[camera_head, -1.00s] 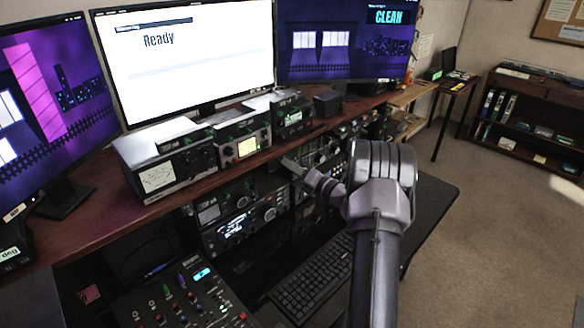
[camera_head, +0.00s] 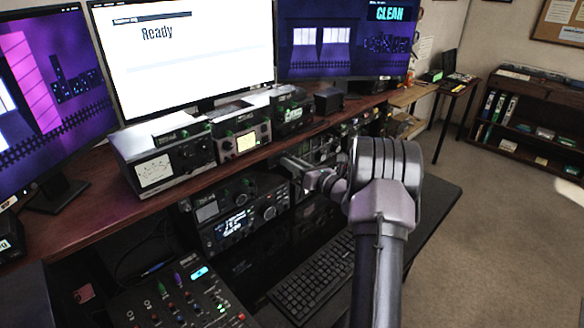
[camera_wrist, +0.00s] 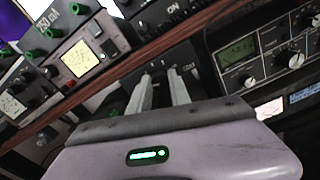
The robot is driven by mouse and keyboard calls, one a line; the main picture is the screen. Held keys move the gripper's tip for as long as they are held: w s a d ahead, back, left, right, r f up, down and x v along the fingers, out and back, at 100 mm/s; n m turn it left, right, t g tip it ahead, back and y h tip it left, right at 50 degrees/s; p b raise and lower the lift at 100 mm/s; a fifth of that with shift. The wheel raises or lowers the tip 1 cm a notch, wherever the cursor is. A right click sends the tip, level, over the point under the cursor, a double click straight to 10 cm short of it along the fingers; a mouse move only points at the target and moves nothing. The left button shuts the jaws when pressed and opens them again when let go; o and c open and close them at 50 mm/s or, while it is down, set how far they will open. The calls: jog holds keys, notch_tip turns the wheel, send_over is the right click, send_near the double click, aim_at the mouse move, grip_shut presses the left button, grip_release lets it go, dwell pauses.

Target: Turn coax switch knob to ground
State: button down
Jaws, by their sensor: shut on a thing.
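The coax switch (camera_wrist: 207,87) is a dark box under the wooden shelf in the wrist view, with a partly readable white label. My gripper (camera_wrist: 160,73) reaches it from the front. Its two pale fingers point at the box face, their tips close together at the knob. The fingers are shut on the knob, which is mostly hidden between the tips. In the head view my gripper (camera_head: 292,163) is at the equipment just below the shelf edge; the switch cannot be made out there.
The wooden shelf (camera_head: 85,238) runs just above my gripper. A radio with a green display (camera_wrist: 262,52) stands close to the right in the wrist view. Metered boxes (camera_head: 160,160) sit on the shelf. A keyboard (camera_head: 315,278) lies below.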

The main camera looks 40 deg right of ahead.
jog(key=shift+f+n+b, duration=0.1)
jog(key=shift+n+b, duration=0.25)
jog(key=shift+n, duration=0.25)
jog(key=c, duration=1.2)
grip_release()
jog(key=s+d+p, duration=0.1)
jog(key=s+p, duration=0.2)
jog(key=s, duration=1.4)
jog(key=shift+s+d, duration=0.15)
jog(key=shift+s, duration=0.05)
